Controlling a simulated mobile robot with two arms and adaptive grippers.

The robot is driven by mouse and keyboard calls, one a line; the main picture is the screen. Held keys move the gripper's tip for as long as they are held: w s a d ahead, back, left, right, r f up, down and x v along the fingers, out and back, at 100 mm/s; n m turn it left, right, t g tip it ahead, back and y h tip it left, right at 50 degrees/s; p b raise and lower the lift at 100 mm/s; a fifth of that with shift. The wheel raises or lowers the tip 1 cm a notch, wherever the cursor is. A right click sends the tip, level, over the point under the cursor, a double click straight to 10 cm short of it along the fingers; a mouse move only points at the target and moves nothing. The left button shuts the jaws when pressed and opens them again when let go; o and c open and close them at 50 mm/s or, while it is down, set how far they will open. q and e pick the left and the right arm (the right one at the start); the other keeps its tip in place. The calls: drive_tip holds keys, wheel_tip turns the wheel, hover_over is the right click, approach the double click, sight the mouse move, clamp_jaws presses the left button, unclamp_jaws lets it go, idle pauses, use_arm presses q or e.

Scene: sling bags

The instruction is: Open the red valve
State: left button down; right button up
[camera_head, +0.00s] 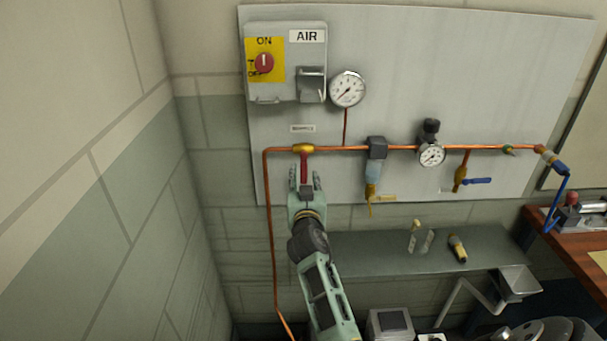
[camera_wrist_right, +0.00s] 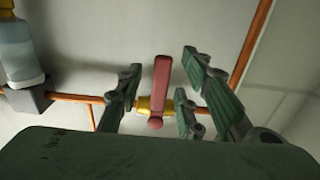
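The red valve handle (camera_head: 304,168) hangs down from a brass valve body (camera_head: 304,148) on the copper pipe at the panel's left. In the right wrist view the red handle (camera_wrist_right: 161,82) lies between my green fingers, with gaps on both sides. My right gripper (camera_head: 304,193) is at the handle's lower end in the head view, and it also shows in the right wrist view (camera_wrist_right: 165,88). It is open around the handle and does not visibly touch it. My left gripper is not in view.
A grey AIR switch box (camera_head: 285,62) and a gauge (camera_head: 348,89) are above. A filter (camera_head: 374,165), a regulator gauge (camera_head: 431,155) and a blue-handled valve (camera_head: 478,181) are to the right. A grey shelf (camera_head: 385,262) sits below. A wall stands close on the left.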

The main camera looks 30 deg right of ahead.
drive_tip(key=shift+x, duration=0.95)
drive_tip(key=shift+a, duration=0.1)
clamp_jaws()
